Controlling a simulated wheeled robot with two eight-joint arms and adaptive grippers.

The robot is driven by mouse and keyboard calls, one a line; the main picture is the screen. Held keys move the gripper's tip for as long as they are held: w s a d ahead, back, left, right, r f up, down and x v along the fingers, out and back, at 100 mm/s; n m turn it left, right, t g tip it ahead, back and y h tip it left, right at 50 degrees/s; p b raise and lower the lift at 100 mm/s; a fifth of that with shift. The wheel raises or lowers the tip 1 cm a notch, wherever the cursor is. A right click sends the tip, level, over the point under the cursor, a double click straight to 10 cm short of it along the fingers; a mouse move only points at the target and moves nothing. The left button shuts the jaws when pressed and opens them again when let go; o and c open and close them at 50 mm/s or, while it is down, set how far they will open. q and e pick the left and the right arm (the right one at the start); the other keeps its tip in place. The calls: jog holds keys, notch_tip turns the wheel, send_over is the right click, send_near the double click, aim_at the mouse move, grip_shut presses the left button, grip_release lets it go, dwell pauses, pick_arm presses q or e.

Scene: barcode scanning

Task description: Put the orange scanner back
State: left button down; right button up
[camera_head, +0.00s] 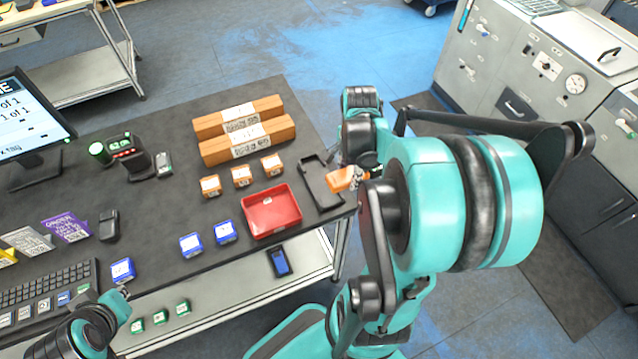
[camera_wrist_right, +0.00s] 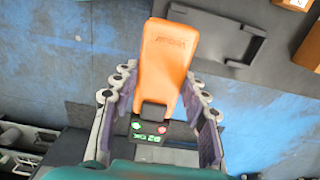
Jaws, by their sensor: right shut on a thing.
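The orange scanner (camera_wrist_right: 166,60) is held between the fingers of my right gripper (camera_wrist_right: 160,105), with its small dark screen (camera_wrist_right: 150,130) toward the wrist. In the head view the orange scanner (camera_head: 341,179) shows beside the right gripper (camera_head: 360,178), close to the right table edge. The black holder tray (camera_head: 318,183) lies at the table's right edge, just left of the scanner. In the right wrist view the holder (camera_wrist_right: 222,40) is beyond and right of the scanner and looks empty. My left gripper (camera_head: 122,292) is at the lower left, by a blue box; its fingers are too small to read.
A red tray (camera_head: 272,212) stands left of the holder. Small orange boxes (camera_head: 241,176) and two long brown boxes (camera_head: 247,139) lie behind it. Blue boxes (camera_head: 190,244), a keyboard (camera_head: 45,295) and a monitor (camera_head: 30,115) are further left. Floor lies right of the table.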

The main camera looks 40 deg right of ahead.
jog(key=b, duration=0.3)
send_over(314, 184)
notch_tip(314, 184, down, 7)
jog(key=shift+w, duration=0.15)
notch_tip(314, 184, down, 3)
jog(key=shift+f+b, duration=0.2)
jog(key=shift+b, duration=0.35)
jog(key=shift+d+f, duration=0.1)
jog(key=shift+f, duration=0.15)
jog(key=shift+f, duration=0.15)
jog(key=o, duration=1.1)
